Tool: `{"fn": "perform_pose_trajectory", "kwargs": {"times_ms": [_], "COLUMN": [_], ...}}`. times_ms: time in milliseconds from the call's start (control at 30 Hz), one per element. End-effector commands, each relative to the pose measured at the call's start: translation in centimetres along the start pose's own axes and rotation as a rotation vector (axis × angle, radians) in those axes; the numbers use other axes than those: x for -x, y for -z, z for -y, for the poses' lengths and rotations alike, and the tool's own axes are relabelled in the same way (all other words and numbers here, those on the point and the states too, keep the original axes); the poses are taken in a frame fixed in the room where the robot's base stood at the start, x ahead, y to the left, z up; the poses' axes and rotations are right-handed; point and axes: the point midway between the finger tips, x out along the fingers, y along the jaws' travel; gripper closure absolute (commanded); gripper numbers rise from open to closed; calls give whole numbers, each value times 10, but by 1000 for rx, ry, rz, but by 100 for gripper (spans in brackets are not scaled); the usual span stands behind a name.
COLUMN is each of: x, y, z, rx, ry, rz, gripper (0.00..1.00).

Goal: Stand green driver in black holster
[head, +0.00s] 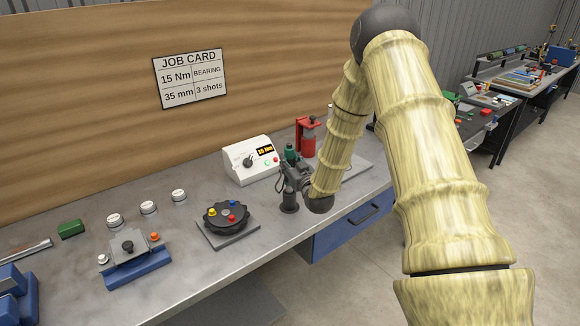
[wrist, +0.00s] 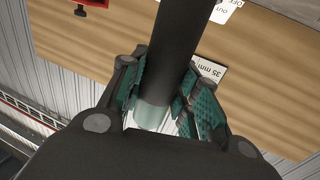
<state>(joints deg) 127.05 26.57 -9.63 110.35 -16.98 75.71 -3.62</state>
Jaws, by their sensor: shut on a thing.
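My gripper (head: 299,176) is beside the front edge of the bench, shut on the green driver (head: 291,152), whose green top shows just above the fingers in the head view. In the wrist view a dark cylinder with a pale green end (wrist: 150,116) lies between my gripper's green-padded fingers (wrist: 165,95). The black holster (head: 289,203) appears as a dark upright cylinder just below the gripper, near the bench edge. My fingers hide where driver and holster meet, so I cannot tell how far the driver is in.
A white controller box (head: 250,160) with a lit display stands behind, left of the gripper. A red holder (head: 307,137) stands behind it. A round black fixture (head: 227,216) with coloured knobs is to the left. Bare bench lies between fixture and gripper.

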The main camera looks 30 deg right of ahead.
Motion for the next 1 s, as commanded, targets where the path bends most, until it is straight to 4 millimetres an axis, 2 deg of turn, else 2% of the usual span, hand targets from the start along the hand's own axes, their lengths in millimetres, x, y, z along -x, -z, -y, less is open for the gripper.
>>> {"fn": "perform_pose_trajectory", "kwargs": {"times_ms": [267,700,733,800,867,1000], "x": [0,-1,0,0,0,0], "y": [-20,-25,-26,-25,-25,-25], "z": [0,1,1,1,1,1], "rx": [0,0,0,0,0,0], "ry": [1,1,1,1,1,1], "rz": [0,-2,0,0,0,0], "gripper": [100,100,67,54,47,47]}}
